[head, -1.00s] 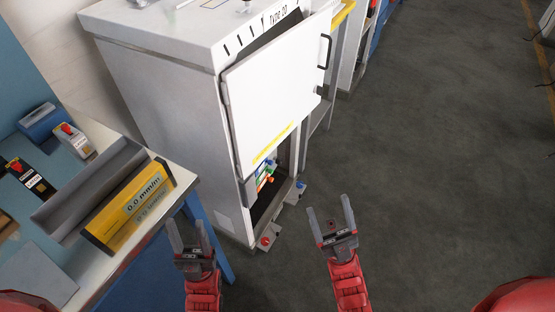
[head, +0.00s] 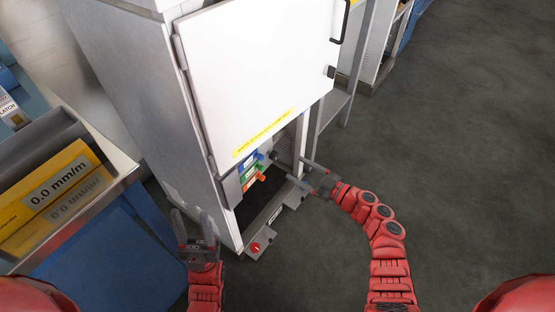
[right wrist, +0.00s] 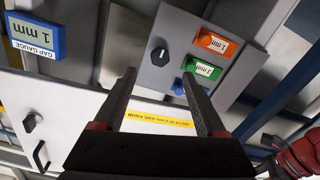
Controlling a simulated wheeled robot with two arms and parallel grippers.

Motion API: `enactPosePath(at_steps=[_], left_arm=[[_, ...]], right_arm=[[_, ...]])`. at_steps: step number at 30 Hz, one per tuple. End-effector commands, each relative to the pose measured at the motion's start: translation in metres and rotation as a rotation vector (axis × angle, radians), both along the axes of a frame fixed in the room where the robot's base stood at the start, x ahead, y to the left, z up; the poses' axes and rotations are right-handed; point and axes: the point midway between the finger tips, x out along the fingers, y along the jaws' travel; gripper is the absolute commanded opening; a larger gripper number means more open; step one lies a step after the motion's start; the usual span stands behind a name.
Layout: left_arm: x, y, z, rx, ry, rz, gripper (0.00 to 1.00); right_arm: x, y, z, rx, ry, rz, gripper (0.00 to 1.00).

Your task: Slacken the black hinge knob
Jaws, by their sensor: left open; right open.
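A black knob with a pale pointer line (right wrist: 160,57) sits on a grey panel (right wrist: 150,82) in the right wrist view. It also shows in the head view (head: 275,155), below the white door (head: 258,75). I cannot tell for sure that it is the hinge knob. My right gripper (head: 300,172) is open and empty at the cabinet's lower opening. In the wrist view its fingers (right wrist: 159,78) point at the panel, with the knob between and beyond the tips, apart from them. My left gripper (head: 191,222) is open and empty, left of the cabinet's lower front.
The door carries a black handle (head: 341,22) and another black knob (head: 330,72). A red knob (head: 255,247) is at the cabinet foot. The blue workbench (head: 95,235) stands left; floor at right is clear.

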Motion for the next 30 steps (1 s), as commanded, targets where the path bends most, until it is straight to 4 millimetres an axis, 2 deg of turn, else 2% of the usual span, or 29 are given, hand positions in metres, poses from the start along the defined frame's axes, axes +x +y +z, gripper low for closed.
enactPosePath(at_steps=[6, 12, 16, 24, 26, 30], left_arm=[[0.000, 0.000, -0.011, 0.000, 0.000, 0.000, 0.50], [0.000, 0.000, -0.017, 0.000, 0.000, 0.000, 0.50], [0.000, 0.000, -0.018, 0.000, 0.000, 0.000, 0.50], [0.000, 0.000, -0.018, 0.000, 0.000, 0.000, 0.50], [0.000, 0.000, -0.018, 0.000, 0.000, 0.000, 0.50], [0.000, 0.000, -0.018, 0.000, 0.000, 0.000, 0.50]], right_arm=[[0.030, 0.041, -0.001, 0.002, -0.002, 0.002, 0.73], [0.047, 0.064, -0.001, 0.001, -0.002, 0.000, 0.73], [0.051, 0.072, 0.000, 0.001, -0.002, 0.001, 0.73], [0.052, 0.073, 0.000, 0.000, -0.001, 0.001, 0.73], [0.052, 0.073, 0.000, 0.000, -0.001, 0.001, 0.66], [0.052, 0.072, 0.000, 0.001, 0.000, 0.001, 0.41]])
